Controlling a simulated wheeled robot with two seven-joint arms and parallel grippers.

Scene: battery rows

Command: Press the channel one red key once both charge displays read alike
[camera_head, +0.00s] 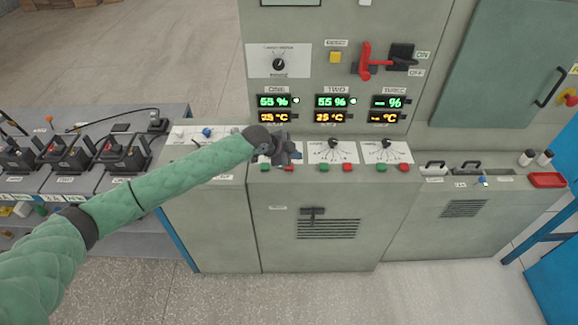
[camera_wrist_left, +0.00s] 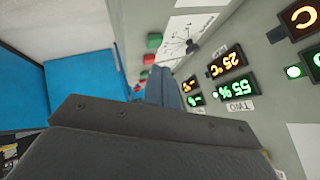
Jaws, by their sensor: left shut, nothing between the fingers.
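The charge display of channel one (camera_head: 272,101) and that of channel two (camera_head: 331,101) both read 55 % in green, each with a lit lamp beside it. In the left wrist view channel two's display (camera_wrist_left: 232,112) also reads 55 %. My left gripper (camera_head: 288,157) is shut and empty, low over channel one's dial panel. The channel one red key (camera_head: 291,169) shows just below the fingertips; I cannot tell whether they touch it. The gripper hides most of that dial. The fingers (camera_wrist_left: 166,87) show from behind in the left wrist view. My right gripper is out of view.
Channel three's display (camera_head: 389,102) shows only dashes. Green and red keys of channels two (camera_head: 350,168) and three (camera_head: 403,167) line the same ledge. A red lever (camera_head: 367,58) and selector knob (camera_head: 279,64) sit above.

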